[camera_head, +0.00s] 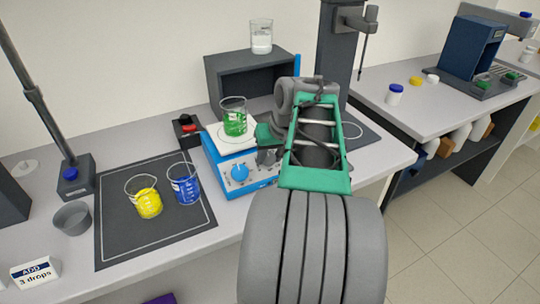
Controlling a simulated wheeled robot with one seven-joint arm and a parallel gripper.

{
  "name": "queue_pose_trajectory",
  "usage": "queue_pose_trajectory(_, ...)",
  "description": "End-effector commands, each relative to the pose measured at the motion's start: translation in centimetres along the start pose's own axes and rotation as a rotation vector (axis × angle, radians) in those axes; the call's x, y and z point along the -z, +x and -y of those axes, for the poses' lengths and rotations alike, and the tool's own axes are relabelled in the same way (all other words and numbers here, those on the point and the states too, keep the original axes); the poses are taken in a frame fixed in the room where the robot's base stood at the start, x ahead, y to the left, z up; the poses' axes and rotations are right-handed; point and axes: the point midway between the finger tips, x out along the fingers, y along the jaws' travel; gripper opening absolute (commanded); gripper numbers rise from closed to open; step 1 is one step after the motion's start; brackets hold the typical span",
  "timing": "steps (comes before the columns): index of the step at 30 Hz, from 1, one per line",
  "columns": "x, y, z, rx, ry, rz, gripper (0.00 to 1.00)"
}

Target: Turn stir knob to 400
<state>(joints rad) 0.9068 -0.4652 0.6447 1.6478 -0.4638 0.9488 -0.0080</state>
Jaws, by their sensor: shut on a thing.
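The blue and white hotplate stirrer (218,160) stands on the bench with a beaker of green liquid (235,120) on its top plate. One blue knob (239,173) shows on the left of its front panel. My gripper (267,158) is at the right part of the same panel, with its fingers shut. The stir knob there is hidden behind the fingers, and they appear shut on it. The dial marks and the knob's setting cannot be read.
A dark mat (150,235) to the left holds a yellow beaker (147,199) and a blue beaker (184,185). A small black and red device (186,131) stands just left of the stirrer. A dark open shelf (230,76) with a beaker (261,37) stands behind.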

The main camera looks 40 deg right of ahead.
Motion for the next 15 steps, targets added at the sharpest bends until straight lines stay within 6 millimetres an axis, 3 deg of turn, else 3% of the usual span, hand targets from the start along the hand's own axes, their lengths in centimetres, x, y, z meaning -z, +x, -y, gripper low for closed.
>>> queue_pose_trajectory(15, 0.18, -0.53, -0.06, 0.038, 0.188, 0.001, 0.0)
